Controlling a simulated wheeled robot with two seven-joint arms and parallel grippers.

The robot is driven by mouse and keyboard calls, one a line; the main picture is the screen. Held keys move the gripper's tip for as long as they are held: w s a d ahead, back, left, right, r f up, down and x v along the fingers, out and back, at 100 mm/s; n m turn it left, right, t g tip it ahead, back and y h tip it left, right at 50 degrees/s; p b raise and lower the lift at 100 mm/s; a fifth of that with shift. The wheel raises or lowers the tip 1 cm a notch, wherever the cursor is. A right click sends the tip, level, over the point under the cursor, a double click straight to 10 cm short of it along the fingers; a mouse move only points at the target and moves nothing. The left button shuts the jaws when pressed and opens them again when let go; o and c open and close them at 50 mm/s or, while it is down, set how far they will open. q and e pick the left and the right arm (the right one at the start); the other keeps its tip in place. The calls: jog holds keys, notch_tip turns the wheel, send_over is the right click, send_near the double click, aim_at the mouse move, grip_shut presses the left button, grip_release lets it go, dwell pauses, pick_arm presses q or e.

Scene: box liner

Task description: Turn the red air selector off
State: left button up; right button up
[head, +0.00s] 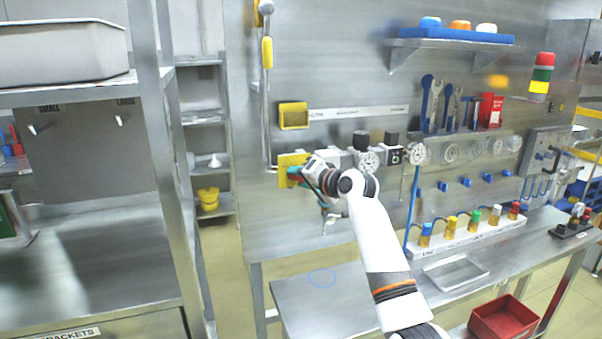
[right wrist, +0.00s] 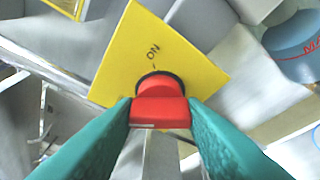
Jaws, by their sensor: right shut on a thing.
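The red air selector (right wrist: 160,108) is a red knob with a black collar on a yellow plate (right wrist: 125,55). The plate bears the word ON, just beyond the knob in the right wrist view. My right gripper (right wrist: 161,114) has its teal fingers on both sides of the knob and is shut on it. In the head view the yellow plate (head: 284,162) is on the steel wall panel, with my right gripper (head: 304,178) against it. The knob is mostly hidden there by the gripper. My left gripper is not in view.
Gauges and valves (head: 368,160) sit in a row right of the plate. A vertical pipe with a yellow handle (head: 267,52) runs just left. A yellow holder (head: 293,115) is above. A steel bench (head: 335,300) lies below, with a red bin (head: 503,318) at the lower right.

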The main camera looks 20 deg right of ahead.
jog(key=shift+f+n+h+p, duration=0.1)
jog(key=shift+n+h+p, duration=0.3)
jog(key=shift+n, duration=0.3)
jog(key=shift+f, duration=0.1)
jog(key=o, duration=1)
jog(key=shift+s+r, duration=0.15)
jog(key=shift+r, duration=0.05)
jog(key=b+v, duration=0.3)
jog(key=v, duration=0.8)
jog(key=shift+s+r+b, duration=0.2)
jog(key=shift+s+b, duration=0.1)
